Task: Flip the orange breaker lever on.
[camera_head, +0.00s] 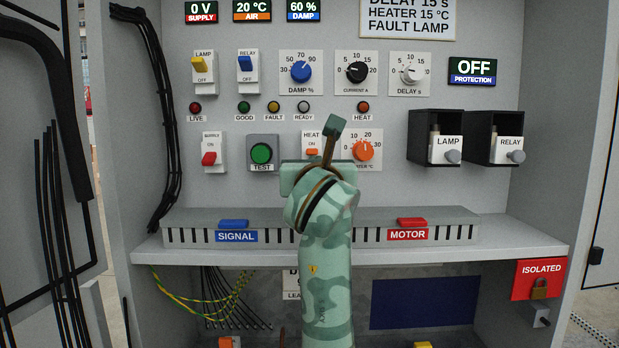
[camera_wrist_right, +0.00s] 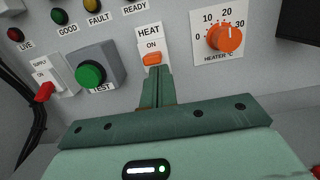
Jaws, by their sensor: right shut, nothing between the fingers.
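The orange breaker lever (camera_head: 312,152) sits on the white HEAT switch plate, partly hidden behind my right gripper in the head view. In the right wrist view the orange lever (camera_wrist_right: 152,59) is low on its plate, with the word ON showing above it. My right gripper (camera_head: 335,122) is shut and empty. In the right wrist view its closed fingertips (camera_wrist_right: 155,70) are just below the orange lever. I cannot tell whether they touch it. My left gripper is not in view.
A green TEST button (camera_head: 262,153) is left of the HEAT switch, and an orange heater knob (camera_head: 363,150) is right of it. A red SUPPLY lever (camera_head: 209,158) is farther left. A grey ledge (camera_head: 520,240) with a slotted duct runs below the panel.

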